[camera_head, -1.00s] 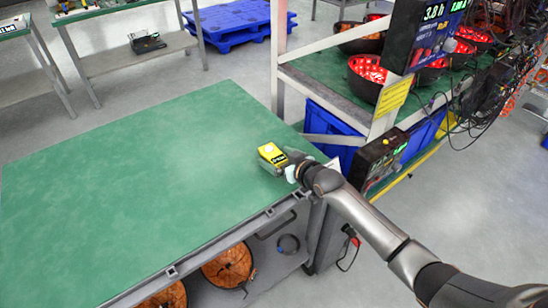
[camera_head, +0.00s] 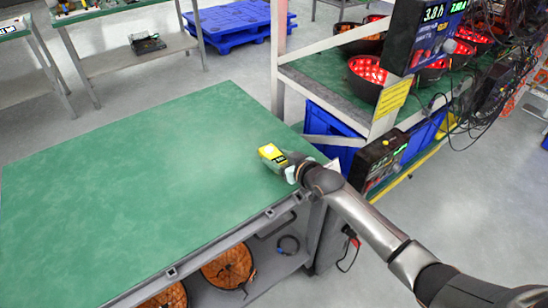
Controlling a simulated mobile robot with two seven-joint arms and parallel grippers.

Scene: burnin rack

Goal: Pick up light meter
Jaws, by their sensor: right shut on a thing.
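The yellow light meter (camera_head: 269,152) is at the right end of the green table top (camera_head: 130,180), close to its right edge. My right gripper (camera_head: 283,161) reaches in from the right and is shut on the light meter. The fingers partly cover the meter's near side. I cannot tell whether the meter touches the table or is just above it. My left gripper is not in view.
A rack (camera_head: 320,90) with red-lit bowls (camera_head: 368,70) and a display box (camera_head: 425,35) stands behind on the right. Blue crates (camera_head: 325,122) sit beneath it. A dark box with a display (camera_head: 380,160) is right of the table. The table's left and middle are clear.

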